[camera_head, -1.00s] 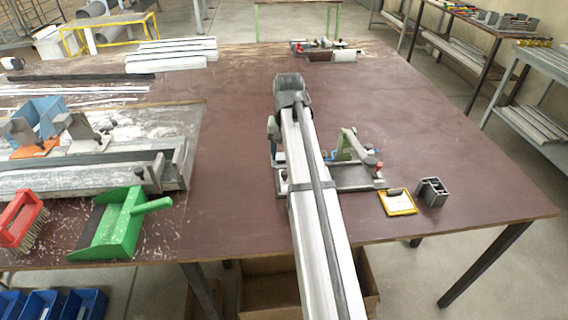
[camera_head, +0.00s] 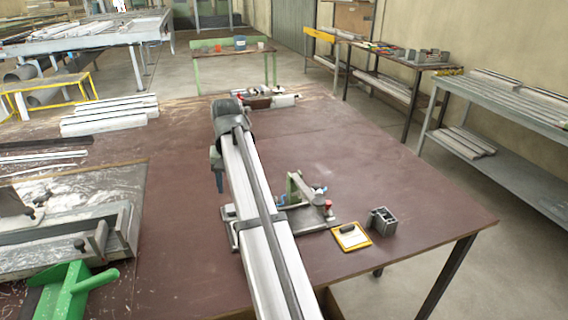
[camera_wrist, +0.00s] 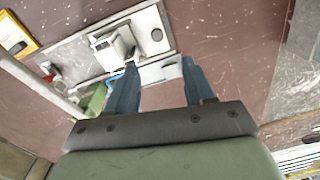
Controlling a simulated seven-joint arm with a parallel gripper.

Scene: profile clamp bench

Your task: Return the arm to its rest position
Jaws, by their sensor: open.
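My gripper (camera_head: 218,180) hangs from the arm over the brown table, just behind and left of the clamp fixture (camera_head: 300,188) in the head view. In the wrist view the fixture's pale plate (camera_wrist: 153,30) and light block (camera_wrist: 115,50) lie beyond the fingertips. I cannot tell the height of the fingers above the table.
A yellow clipboard (camera_head: 351,237) and a dark profile piece (camera_head: 382,221) lie right of the fixture. The table's right rear is clear.

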